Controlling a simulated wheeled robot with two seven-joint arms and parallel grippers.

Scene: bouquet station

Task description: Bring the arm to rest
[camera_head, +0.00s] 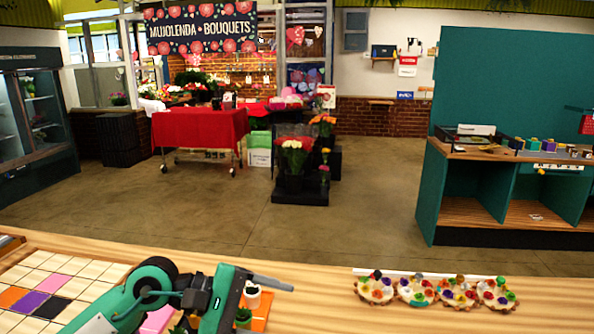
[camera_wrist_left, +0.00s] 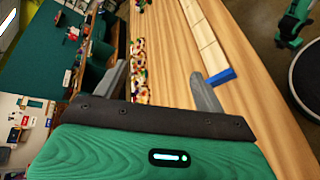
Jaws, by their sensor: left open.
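My left arm reaches in from the lower left of the head view, over the wooden counter (camera_head: 330,310). Its gripper (camera_head: 284,284) points right, above the counter top. In the left wrist view the two grey fingers of the left gripper (camera_wrist_left: 160,72) stand wide apart with nothing between them. My right gripper is in neither view; a teal and black arm part at the top right of the wrist view shows no fingers I can make out.
Several round baskets of coloured blooms (camera_head: 417,290) stand right of the gripper. Below it, small pots partly hide an orange mat (camera_head: 262,312). A grid of pale and coloured tiles (camera_head: 52,284) lies left. The counter's far right is clear.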

